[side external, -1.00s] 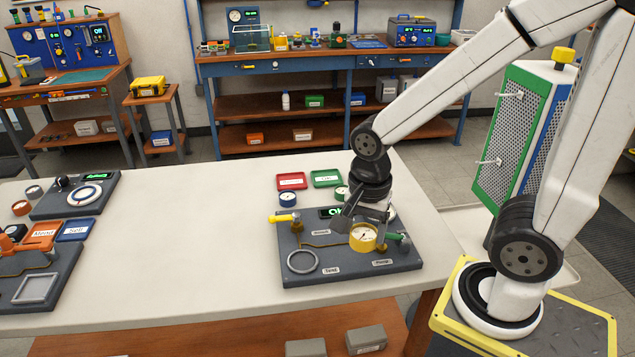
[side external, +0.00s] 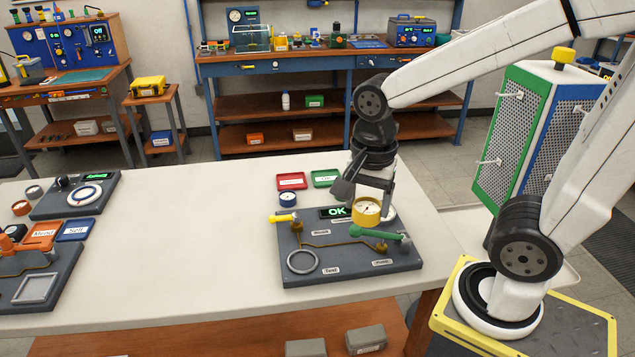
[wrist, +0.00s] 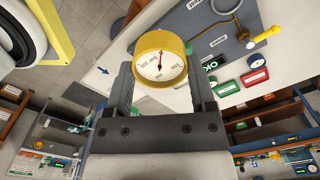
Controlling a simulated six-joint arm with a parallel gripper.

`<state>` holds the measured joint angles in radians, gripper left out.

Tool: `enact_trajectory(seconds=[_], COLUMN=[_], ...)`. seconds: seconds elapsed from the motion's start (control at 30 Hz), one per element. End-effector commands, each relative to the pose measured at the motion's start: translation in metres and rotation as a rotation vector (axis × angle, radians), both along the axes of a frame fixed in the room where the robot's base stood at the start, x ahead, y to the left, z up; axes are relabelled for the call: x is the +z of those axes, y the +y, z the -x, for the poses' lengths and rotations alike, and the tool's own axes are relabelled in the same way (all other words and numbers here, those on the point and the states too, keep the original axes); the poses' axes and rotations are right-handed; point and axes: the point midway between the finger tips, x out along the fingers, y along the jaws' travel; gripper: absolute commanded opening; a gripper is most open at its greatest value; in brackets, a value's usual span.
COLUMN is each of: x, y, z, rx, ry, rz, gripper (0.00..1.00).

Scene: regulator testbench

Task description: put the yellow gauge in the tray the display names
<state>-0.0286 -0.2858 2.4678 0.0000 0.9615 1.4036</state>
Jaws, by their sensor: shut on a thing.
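My gripper (side external: 360,192) is shut on the yellow gauge (side external: 367,211) and holds it above the right part of the grey test panel (side external: 340,273). In the wrist view the gauge (wrist: 160,62) sits between both fingers, its white dial with red needle showing. The display (side external: 335,212) on the panel reads OK in green. A red tray (side external: 291,181) and a green tray (side external: 325,179) lie behind the panel; both have labels too small to read surely. They also show in the wrist view, the red tray (wrist: 255,77) and the green tray (wrist: 227,89).
A blue gauge (side external: 287,200) stands in front of the red tray. The panel carries a yellow-handled valve (side external: 284,218), a green-handled lever (side external: 378,232) and an empty grey ring (side external: 303,262). Another station with orange (side external: 43,235) and blue (side external: 76,230) trays is at left. The table between is clear.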

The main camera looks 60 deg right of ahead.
Motion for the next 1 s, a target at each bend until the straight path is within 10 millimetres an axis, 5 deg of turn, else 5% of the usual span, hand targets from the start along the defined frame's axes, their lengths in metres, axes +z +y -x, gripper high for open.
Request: enact_trajectory(seconds=[0.53,1.0], x=[0.001,-0.005], y=[-0.007,-0.063], z=[-0.014,-0.084], rx=[-0.002,-0.005], ry=[0.001,0.001], rz=[0.0,-0.001], gripper=[0.0,0.0])
